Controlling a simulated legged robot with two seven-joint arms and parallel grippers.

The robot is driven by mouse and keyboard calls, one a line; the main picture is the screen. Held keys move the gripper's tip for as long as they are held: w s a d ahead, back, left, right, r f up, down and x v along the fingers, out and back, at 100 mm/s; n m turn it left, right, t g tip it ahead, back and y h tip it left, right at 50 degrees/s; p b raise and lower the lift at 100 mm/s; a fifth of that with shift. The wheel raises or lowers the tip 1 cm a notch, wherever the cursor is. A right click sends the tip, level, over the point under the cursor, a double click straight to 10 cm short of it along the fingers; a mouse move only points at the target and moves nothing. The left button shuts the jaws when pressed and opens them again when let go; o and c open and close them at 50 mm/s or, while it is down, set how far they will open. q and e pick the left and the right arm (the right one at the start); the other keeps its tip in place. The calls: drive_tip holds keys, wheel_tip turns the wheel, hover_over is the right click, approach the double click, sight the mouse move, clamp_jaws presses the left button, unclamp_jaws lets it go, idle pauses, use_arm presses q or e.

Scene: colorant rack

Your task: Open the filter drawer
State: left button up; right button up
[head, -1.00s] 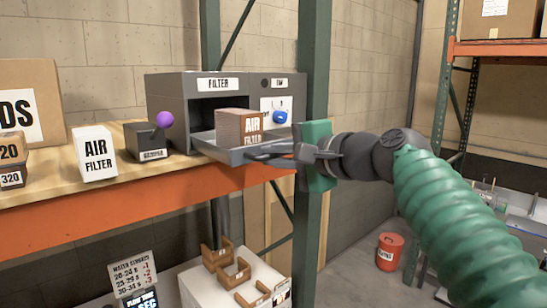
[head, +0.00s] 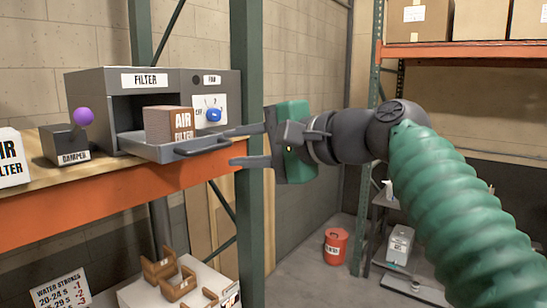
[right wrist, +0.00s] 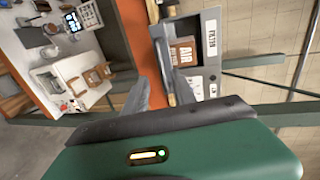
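The filter drawer (head: 160,150) is a grey tray pulled out from the grey filter box (head: 85,90), with a dark handle (head: 203,146) on its front. A brown air filter block (head: 168,123) sits in the drawer. My right gripper (head: 236,147) is open and empty, its two fingers pointing left, just to the right of the handle and apart from it. In the right wrist view the fingers (right wrist: 155,98) are spread, with the handle (right wrist: 165,66) and the air filter (right wrist: 184,52) beyond them. My left gripper is not in view.
A blue knob (head: 213,115) is on the box's fan side. A damper box (head: 65,146) with a purple ball stands left on the orange-edged shelf (head: 120,203). A green post (head: 247,210) stands close behind my gripper. A red bucket (head: 336,246) is on the floor.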

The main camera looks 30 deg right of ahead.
drive_tip(key=d+v, duration=0.1)
drive_tip(key=v, duration=0.7)
drive_tip(key=shift+s+d+b, duration=0.2)
drive_tip(key=shift+b, duration=0.25)
drive_tip(key=shift+a+f, duration=0.1)
drive_tip(key=shift+a, duration=0.15)
